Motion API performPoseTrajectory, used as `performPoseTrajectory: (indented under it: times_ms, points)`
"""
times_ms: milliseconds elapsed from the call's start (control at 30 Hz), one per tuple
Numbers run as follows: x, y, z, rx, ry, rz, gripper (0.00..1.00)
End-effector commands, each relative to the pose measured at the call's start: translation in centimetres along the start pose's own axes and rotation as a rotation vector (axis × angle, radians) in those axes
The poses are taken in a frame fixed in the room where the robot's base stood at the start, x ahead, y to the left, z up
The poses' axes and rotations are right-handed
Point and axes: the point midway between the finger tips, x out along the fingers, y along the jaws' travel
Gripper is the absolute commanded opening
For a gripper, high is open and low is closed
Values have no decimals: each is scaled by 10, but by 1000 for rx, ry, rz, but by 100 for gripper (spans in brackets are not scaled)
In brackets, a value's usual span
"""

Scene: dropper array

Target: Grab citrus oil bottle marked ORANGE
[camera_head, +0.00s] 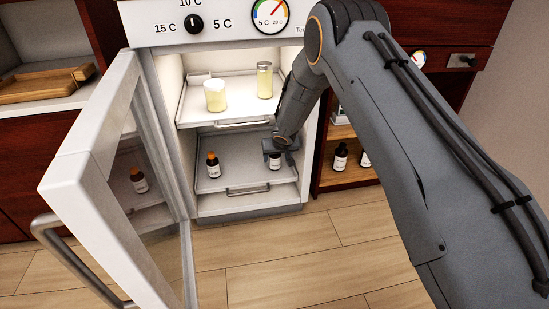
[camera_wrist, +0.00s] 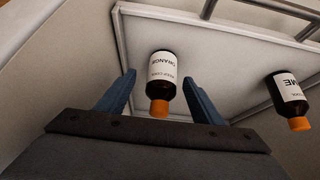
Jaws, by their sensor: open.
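The ORANGE bottle (camera_wrist: 162,77) is dark brown with a white label and an orange cap. In the wrist view it stands between the two open blue-grey fingers of my gripper (camera_wrist: 161,98), with a gap on each side. In the head view my gripper (camera_head: 279,153) is at the right of the fridge's lower tray, and it hides the top of this bottle (camera_head: 275,161). A second brown bottle with an orange cap (camera_head: 213,165) stands at the left of the same tray. Another bottle, with a label ending in "ME", shows at the right in the wrist view (camera_wrist: 289,97).
The fridge door (camera_head: 85,190) stands open at left. The upper shelf (camera_head: 240,114) holds a jar (camera_head: 215,95) and a capped bottle (camera_head: 264,80). The lower tray (camera_head: 238,181) has a front rail. More bottles (camera_head: 340,157) stand in a wooden cabinet at right.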

Motion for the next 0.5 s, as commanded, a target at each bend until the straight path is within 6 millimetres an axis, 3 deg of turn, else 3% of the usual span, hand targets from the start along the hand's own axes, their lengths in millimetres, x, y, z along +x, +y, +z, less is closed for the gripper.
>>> performPoseTrajectory:
  times_ms: [300,500]
  points:
    - [31,-6,0,-1,0,-2,61]
    - [40,-6,0,-3,0,-2,61]
